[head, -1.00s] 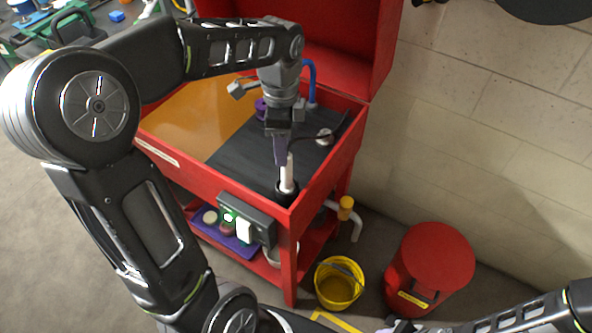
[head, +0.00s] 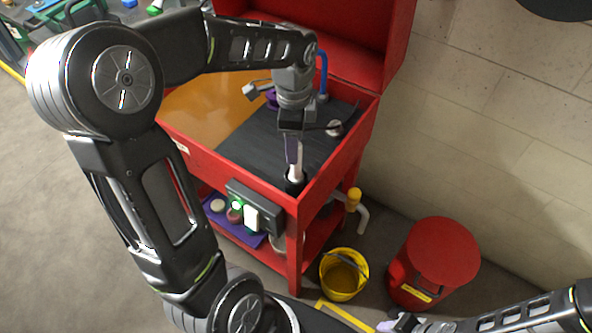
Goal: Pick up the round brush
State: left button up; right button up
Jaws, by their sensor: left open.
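The round brush (head: 297,174) stands upright, white handle up and dark round head down, in the near corner of the red wash basin (head: 222,165). My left gripper (head: 294,152) points down over it, with purple fingers at the upper part of the handle. It is open. One finger covers part of the handle, so I cannot tell whether it touches. My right gripper (head: 398,323) is only partly visible at the bottom edge, away from the basin, and its jaws cannot be made out.
The basin's raised red lid (head: 362,40) stands behind. A yellow bucket (head: 343,275) and red bin (head: 440,252) stand on the floor to the right.

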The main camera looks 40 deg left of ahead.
aim_at(296, 168)
pick_arm(q)
jog(key=f, duration=0.3)
jog(key=f+p, duration=0.1)
jog(key=shift+w+d+f, duration=0.2)
jog(key=shift+w+f, duration=0.05)
jog(key=shift+f, duration=0.15)
grip_shut()
dwell(0.5)
